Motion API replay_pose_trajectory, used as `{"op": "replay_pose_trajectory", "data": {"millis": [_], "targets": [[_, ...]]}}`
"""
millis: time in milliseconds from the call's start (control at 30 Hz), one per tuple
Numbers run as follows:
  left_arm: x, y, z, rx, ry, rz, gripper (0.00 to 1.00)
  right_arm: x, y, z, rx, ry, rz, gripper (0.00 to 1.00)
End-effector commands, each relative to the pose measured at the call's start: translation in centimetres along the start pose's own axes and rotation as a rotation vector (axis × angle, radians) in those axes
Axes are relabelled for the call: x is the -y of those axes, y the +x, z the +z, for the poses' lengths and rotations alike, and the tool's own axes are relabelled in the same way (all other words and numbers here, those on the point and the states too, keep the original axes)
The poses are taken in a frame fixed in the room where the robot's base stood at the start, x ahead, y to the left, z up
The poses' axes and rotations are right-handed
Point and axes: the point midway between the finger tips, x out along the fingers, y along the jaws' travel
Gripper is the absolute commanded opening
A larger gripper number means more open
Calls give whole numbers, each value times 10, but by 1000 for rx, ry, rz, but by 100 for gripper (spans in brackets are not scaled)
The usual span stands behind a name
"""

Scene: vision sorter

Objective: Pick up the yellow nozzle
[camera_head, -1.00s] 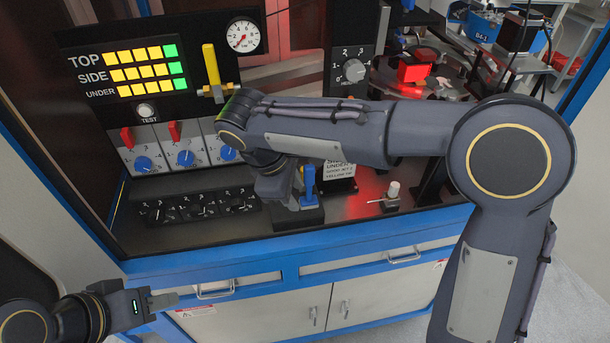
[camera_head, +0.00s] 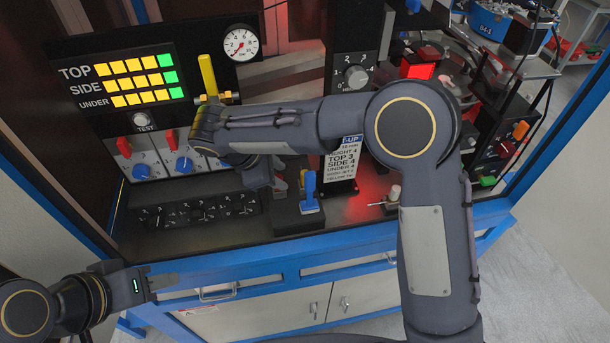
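A small yellow piece (camera_head: 303,175), perhaps the yellow nozzle, shows only in part behind an upright blue piece (camera_head: 310,188). Both are at a black holder (camera_head: 299,219) near the bench's front edge. My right gripper (camera_head: 279,181) reaches over the bench and points down just left of these pieces. Its fingers are mostly hidden by its own wrist, so I cannot tell whether it is open or holds anything. My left gripper (camera_head: 165,281) is low at the left, in front of the cabinet and far from the holder. Its finger gap is not clear.
A yellow lever (camera_head: 208,75) stands behind my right wrist, beside a round gauge (camera_head: 238,43). A black dial strip (camera_head: 200,209) lies left of the holder. A label card (camera_head: 342,160) and a small toggle switch (camera_head: 393,194) are to the right.

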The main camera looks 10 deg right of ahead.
Motion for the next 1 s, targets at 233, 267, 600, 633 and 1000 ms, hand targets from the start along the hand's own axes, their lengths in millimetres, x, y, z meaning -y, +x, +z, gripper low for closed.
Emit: {"op": "replay_pose_trajectory", "data": {"millis": [233, 267, 600, 633, 1000], "targets": [[-4, -9, -5, 0, 0, 0, 36, -14, 17, 27, 0, 0, -2, 35], [-4, -9, -5, 0, 0, 0, 36, -15, 18, 28, -1, 0, -1, 35], [-9, -19, -10, 0, 0, 0, 36, -15, 57, 30, 2, -2, -5, 35], [-9, -20, -10, 0, 0, 0, 36, -15, 60, 30, 2, -3, -3, 35], [-9, -20, -10, 0, 0, 0, 36, -15, 70, 29, 0, -1, 0, 31]]}}
